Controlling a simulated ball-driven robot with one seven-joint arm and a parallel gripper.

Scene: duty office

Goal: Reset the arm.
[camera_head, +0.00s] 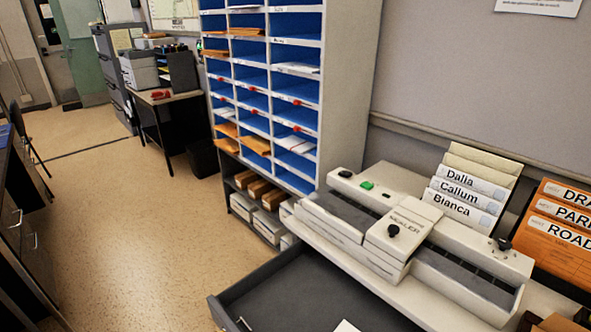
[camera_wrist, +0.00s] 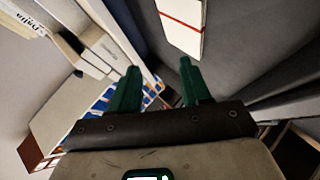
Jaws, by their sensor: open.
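My gripper (camera_wrist: 158,72) shows in the wrist view with its two green fingers apart and nothing between them. It is over or beside the open dark drawer (camera_wrist: 235,50). A white item with a red stripe (camera_wrist: 183,20) lies in the drawer beyond the fingertips, apart from them. In the head view the open drawer (camera_head: 290,295) shows at the bottom, with a white corner of something (camera_head: 346,326) inside. My gripper and arm are not visible in the head view.
A counter holds a pale sealer machine (camera_head: 400,235), name-labelled folders (camera_head: 465,190) and orange folders (camera_head: 560,225). A blue pigeonhole shelf (camera_head: 262,90) with envelopes stands behind. A printer (camera_head: 140,68) sits on a far desk. The tan floor (camera_head: 120,220) at left is clear.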

